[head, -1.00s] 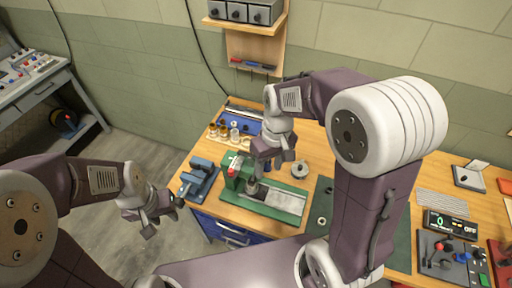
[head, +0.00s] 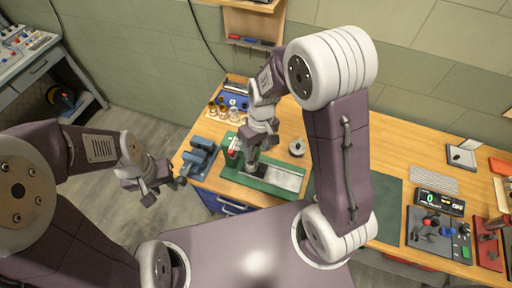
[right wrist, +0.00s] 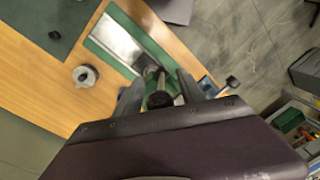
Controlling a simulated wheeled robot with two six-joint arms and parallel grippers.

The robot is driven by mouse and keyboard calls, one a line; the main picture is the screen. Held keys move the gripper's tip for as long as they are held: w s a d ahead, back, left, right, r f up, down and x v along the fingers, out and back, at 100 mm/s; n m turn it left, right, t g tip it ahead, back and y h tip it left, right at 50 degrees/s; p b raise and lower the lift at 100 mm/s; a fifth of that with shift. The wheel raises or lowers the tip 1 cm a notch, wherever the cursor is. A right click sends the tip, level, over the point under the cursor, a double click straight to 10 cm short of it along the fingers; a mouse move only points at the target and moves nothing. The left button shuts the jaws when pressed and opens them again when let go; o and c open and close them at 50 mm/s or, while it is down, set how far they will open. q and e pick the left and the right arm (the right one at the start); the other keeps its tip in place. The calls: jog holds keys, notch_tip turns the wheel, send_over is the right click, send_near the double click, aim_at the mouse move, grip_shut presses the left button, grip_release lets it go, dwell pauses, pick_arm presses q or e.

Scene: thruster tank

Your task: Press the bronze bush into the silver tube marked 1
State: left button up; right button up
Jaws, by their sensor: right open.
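My right gripper (head: 252,163) is over the green press-like fixture (head: 285,187) with a pale metal bed, which also shows in the right wrist view (right wrist: 165,52). In the right wrist view its jaws (right wrist: 160,92) are apart, with a dark round knob (right wrist: 160,100) on a metal shaft between them; I cannot tell whether they touch it. My left gripper (head: 155,186) is open and empty, left of the bench near the blue vice. Small brown and pale cylindrical parts (head: 222,112) stand at the back left; I cannot tell which is the bronze bush or the tube marked 1.
A blue vice (head: 200,158) is at the bench's left end. A grey ring-shaped part (head: 297,147) lies behind the green fixture. A dark green mat (head: 385,205), a display box (head: 440,203) and a control panel (head: 437,235) are to the right. The bench behind the mat is mostly clear.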

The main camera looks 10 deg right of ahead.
jog(key=shift+s, duration=0.15)
jog(key=c, duration=0.6)
grip_shut()
dwell(0.7)
